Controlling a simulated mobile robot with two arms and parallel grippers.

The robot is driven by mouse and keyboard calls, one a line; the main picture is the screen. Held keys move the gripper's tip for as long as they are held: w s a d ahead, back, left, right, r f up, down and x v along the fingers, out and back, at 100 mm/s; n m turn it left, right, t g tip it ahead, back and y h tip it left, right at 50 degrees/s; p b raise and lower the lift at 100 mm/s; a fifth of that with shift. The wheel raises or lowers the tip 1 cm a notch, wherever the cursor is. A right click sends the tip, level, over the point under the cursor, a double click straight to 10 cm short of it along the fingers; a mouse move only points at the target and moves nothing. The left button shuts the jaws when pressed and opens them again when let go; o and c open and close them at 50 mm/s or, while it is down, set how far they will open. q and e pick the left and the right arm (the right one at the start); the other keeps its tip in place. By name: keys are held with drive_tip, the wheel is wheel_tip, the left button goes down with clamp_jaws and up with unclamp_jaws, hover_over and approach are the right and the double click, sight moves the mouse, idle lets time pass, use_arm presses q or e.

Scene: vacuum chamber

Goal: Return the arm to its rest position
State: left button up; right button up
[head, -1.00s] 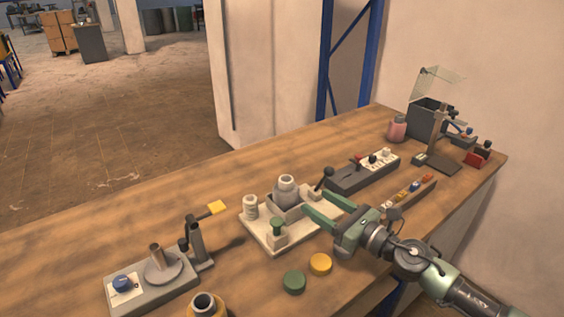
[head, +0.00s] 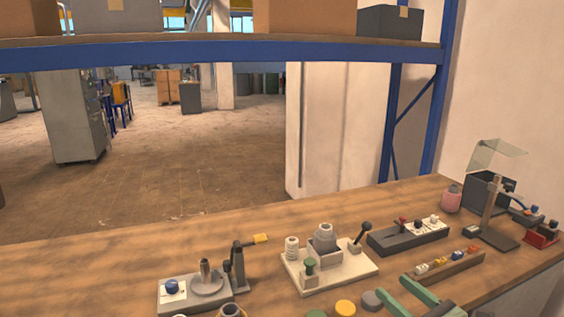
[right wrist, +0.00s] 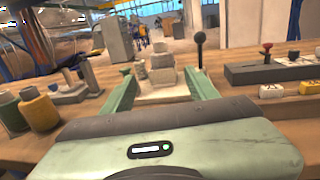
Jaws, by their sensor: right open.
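My right gripper (head: 415,297) shows at the lower right of the head view, its two green fingers apart and empty. In the right wrist view the open fingers (right wrist: 162,92) point toward a white base plate (right wrist: 165,93) carrying grey and white blocks and a black-knobbed lever. In the head view this white plate (head: 345,274) stands just beyond and left of the fingers, apart from them. Most of the right arm lies below the frame. My left gripper is not in view.
A grey device with a yellow-tipped lever (head: 195,293) stands left on the wooden bench (head: 120,255). A dark switch box (head: 408,237), a strip of coloured knobs (head: 443,266) and a stand (head: 492,232) are at right. A blue-framed shelf (head: 220,53) crosses above. Yellow and green caps lie near the front.

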drive_tip(key=s+d+f+m+g+h, duration=0.15)
drive_tip(key=s+f+m+h, duration=0.4)
drive_tip(key=m, duration=0.85)
drive_tip(key=s+d+f+m+g+h, duration=0.15)
drive_tip(key=s+f+m+h, duration=0.4)
drive_tip(key=m, duration=0.85)
drive_tip(key=s+a+f+m+g+y, duration=0.1)
drive_tip(key=s+a+f+m+g, duration=0.25)
drive_tip(key=s, duration=0.35)
drive_tip(key=s+a+f+m+g+y, duration=0.1)
drive_tip(key=s+a+f+m+g, duration=0.1)
drive_tip(key=s+f+m+g, duration=0.3)
drive_tip(key=s+a+f+m+g+y, duration=0.1)
drive_tip(key=s+a+m, duration=0.15)
drive_tip(key=s, duration=0.55)
wheel_tip(320, 180, down, 26)
drive_tip(key=s+g, duration=0.1)
drive_tip(key=s, duration=0.1)
drive_tip(key=s+d+f+g, duration=0.1)
drive_tip(key=s+d+f, duration=0.2)
drive_tip(key=s+f, duration=1.3)
drive_tip(key=shift+s+f, duration=0.25)
drive_tip(key=shift+s, duration=0.05)
